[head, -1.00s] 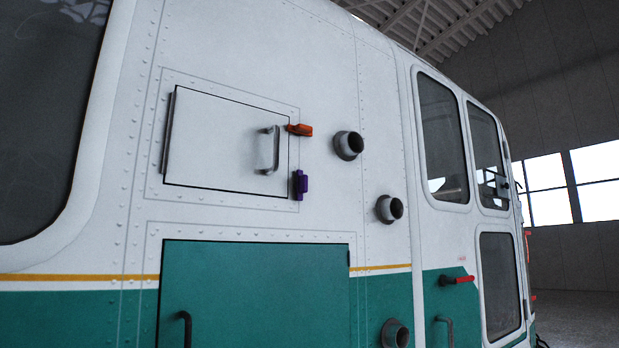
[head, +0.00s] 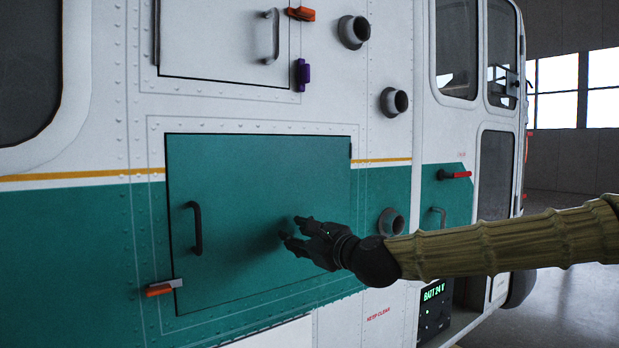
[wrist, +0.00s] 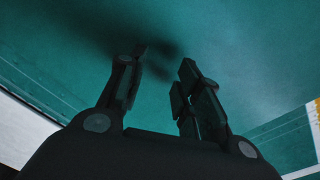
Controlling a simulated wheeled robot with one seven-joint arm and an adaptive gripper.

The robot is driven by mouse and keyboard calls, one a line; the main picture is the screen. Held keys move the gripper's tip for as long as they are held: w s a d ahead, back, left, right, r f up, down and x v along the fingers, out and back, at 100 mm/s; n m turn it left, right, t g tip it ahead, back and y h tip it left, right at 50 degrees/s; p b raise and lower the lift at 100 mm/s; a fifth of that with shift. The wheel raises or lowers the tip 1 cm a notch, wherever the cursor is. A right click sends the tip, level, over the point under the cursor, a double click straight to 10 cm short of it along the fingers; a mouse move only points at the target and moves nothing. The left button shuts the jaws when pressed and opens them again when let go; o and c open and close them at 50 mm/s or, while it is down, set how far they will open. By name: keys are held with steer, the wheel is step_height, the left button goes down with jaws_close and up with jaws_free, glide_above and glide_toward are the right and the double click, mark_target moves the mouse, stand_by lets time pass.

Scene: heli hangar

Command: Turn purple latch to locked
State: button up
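The purple latch (head: 302,75) is at the lower right edge of the white hatch (head: 215,45) on the helicopter's side, in the head view. It stands upright, its long side vertical, beside the hatch edge. My gripper (head: 291,231) is below it, in front of the teal panel, apart from the latch. In the wrist view my gripper (wrist: 163,68) has its two fingers spread with nothing between them, facing the teal surface. The latch does not show in the wrist view.
An orange latch (head: 301,14) and a grey handle (head: 272,36) are on the white hatch's right side. Round ports (head: 354,32) stick out to the right. The teal door (head: 250,180) has a black handle (head: 195,228) and another orange latch (head: 163,287) at lower left.

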step_height(320, 180, up, 14)
steer(key=d+r+m+t+y, duration=0.1)
steer(key=d+m+t, duration=0.1)
steer(key=d+m, duration=0.1)
steer(key=m+t+y+p, duration=0.1)
steer(key=m+t+y, duration=0.1)
steer(key=m, duration=0.2)
glide_toward(309, 66)
steer(key=p+x, duration=0.4)
steer(key=x, duration=0.3)
steer(key=shift+w+a+r+p, duration=0.1)
steer(key=shift+a+r+p, duration=0.05)
steer(key=shift+p, duration=0.15)
steer(key=shift+p+x, duration=0.4)
steer(key=shift+x, duration=0.6)
jaws_close()
